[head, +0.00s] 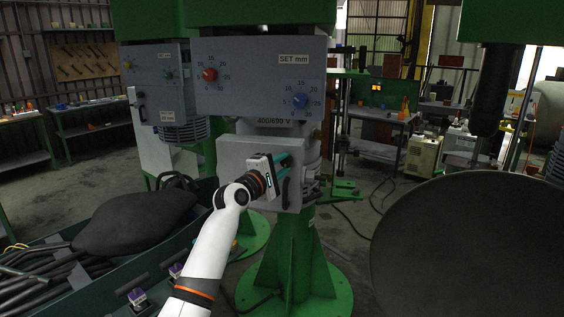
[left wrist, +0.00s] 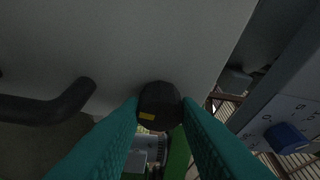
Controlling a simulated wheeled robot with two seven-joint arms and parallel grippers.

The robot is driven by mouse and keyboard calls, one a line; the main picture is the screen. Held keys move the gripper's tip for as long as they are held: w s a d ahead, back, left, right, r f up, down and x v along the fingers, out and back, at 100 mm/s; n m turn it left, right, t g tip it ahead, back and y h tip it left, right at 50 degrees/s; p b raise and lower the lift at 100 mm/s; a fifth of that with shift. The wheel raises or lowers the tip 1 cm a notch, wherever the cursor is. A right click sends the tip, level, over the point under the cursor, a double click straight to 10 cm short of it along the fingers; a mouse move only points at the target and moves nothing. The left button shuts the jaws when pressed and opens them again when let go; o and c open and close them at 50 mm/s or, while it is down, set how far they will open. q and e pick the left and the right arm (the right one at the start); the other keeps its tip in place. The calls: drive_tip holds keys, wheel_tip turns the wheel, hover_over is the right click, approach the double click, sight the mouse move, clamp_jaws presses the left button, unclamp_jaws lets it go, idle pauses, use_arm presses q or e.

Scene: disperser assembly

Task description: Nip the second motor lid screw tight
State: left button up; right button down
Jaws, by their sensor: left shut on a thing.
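The motor lid (head: 232,156) is a grey box front on the green machine, under the "400/690 V" label. A black handle (head: 285,192) sits on its right side; it also shows in the left wrist view (left wrist: 50,108). My left gripper (head: 284,160) is at the lid's upper right. In the left wrist view, its teal fingers (left wrist: 160,112) are shut on a dark round screw head (left wrist: 160,98) with a yellow mark, against the grey lid. In the head view the gripper hides this screw. The other lid screws cannot be made out. My right gripper is out of view.
Above the lid is a grey panel with a red knob (head: 210,74) and a blue knob (head: 300,101). A green trough (head: 75,290) with black hoses and a dark sack (head: 135,219) is at lower left. A large dark round surface (head: 470,245) fills the lower right.

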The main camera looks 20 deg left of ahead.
use_arm(q)
drive_tip(key=m+g+p, duration=0.1)
drive_tip(key=m+p, duration=0.1)
drive_tip(key=m+g+p, duration=0.1)
drive_tip(key=m, duration=0.2)
drive_tip(key=shift+r+p, duration=0.35)
drive_tip(key=shift+p, duration=0.05)
drive_tip(key=shift+m+g+y+p, duration=0.5)
drive_tip(key=shift+m+y+p, duration=0.6)
drive_tip(key=shift+m, duration=0.5)
drive_tip(key=shift+f, duration=0.1)
drive_tip(key=o, duration=1)
drive_tip(key=shift+d, duration=0.1)
drive_tip(key=shift+c, duration=0.2)
drive_tip(key=shift+s, duration=0.1)
